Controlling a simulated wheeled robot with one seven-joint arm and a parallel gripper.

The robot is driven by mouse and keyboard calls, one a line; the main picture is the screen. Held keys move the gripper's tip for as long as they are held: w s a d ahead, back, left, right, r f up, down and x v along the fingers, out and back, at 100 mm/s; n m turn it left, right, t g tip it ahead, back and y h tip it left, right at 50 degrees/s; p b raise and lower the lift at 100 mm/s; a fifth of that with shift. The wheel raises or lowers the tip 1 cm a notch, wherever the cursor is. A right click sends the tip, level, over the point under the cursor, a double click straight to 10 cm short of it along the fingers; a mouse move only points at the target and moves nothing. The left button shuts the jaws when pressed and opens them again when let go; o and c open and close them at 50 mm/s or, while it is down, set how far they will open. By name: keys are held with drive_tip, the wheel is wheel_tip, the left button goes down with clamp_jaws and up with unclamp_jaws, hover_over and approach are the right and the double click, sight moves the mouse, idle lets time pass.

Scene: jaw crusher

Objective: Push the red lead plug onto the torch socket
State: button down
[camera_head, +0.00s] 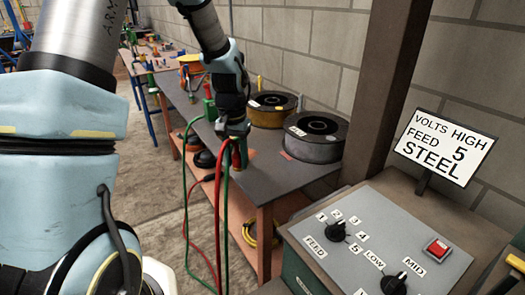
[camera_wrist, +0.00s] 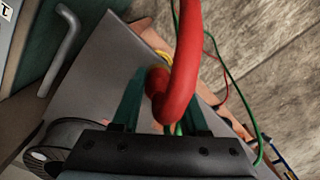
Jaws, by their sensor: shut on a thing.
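My gripper (camera_head: 237,152) points down over the front edge of the grey bench, its fingers closed. In the wrist view my gripper (camera_wrist: 159,90) has its two green fingers on either side of the red lead plug (camera_wrist: 160,92), a thick red piece curving up toward the camera. In the head view the red lead plug (camera_head: 236,159) shows small and partly hidden at the fingers, with a red cable (camera_head: 208,225) hanging down from there. I cannot pick out the torch socket for certain in either view.
On the grey bench (camera_head: 283,180) stand a yellow wire spool (camera_head: 271,108) and a grey wire spool (camera_head: 313,138), right of my gripper. Green cables (camera_head: 184,190) hang past the bench's front edge. A control panel (camera_head: 385,225) with knobs and a sign (camera_head: 444,147) stands at right.

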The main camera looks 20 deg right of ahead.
drive_tip(key=w+a+f+n, duration=0.1)
drive_tip(key=a+f+n, duration=0.3)
drive_tip(key=a, duration=0.9)
drive_tip(key=w+a+f+n, duration=0.1)
drive_tip(key=a+f+n, duration=0.2)
drive_tip(key=a+f, duration=0.7)
drive_tip(key=a, duration=0.3)
drive_tip(key=shift+w+a+n, duration=0.15)
drive_tip(key=shift+a+n, duration=0.05)
drive_tip(key=shift+n, duration=0.2)
